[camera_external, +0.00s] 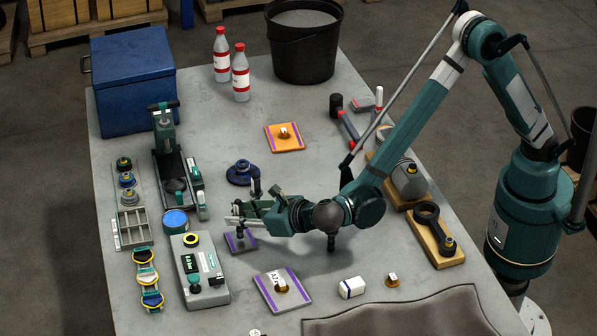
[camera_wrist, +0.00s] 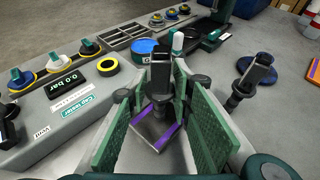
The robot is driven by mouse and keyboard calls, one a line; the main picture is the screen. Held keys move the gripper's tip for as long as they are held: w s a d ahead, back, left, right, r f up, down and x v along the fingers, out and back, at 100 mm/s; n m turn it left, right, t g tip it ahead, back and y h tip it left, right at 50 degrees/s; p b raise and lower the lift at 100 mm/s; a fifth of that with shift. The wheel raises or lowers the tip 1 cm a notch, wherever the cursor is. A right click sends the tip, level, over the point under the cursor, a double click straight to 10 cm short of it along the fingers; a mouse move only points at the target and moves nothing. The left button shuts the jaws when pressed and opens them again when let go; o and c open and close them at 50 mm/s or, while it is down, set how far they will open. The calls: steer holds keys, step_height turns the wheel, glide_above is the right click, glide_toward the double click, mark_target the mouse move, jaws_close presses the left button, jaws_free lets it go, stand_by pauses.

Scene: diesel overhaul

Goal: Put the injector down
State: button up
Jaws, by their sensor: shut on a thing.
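My gripper (camera_wrist: 160,100) is shut on a dark injector (camera_wrist: 160,72), with its green finger pads on either side. The injector stands roughly upright above a small purple-edged mat (camera_wrist: 143,132); I cannot tell whether it touches it. In the external view, the gripper (camera_external: 236,221) is low over the left of the table, and the mat (camera_external: 247,244) shows just below it. The fingers and arm partly hide the held injector there. A similar dark part (camera_wrist: 240,84) stands to the right of the fingers in the wrist view.
A blue flanged part (camera_external: 241,174) is behind the gripper. Clear table lies around the orange mat (camera_external: 296,146).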

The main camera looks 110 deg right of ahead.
steer(key=shift+f, duration=0.45)
steer(key=shift+f, duration=0.2)
steer(key=o, duration=1.1)
steer(key=shift+r, duration=0.15)
steer(key=shift+s+a+r, duration=0.1)
steer(key=p+v, duration=0.1)
steer(key=v, duration=1)
steer(key=shift+s+a+r, duration=0.2)
steer(key=shift+s, duration=0.05)
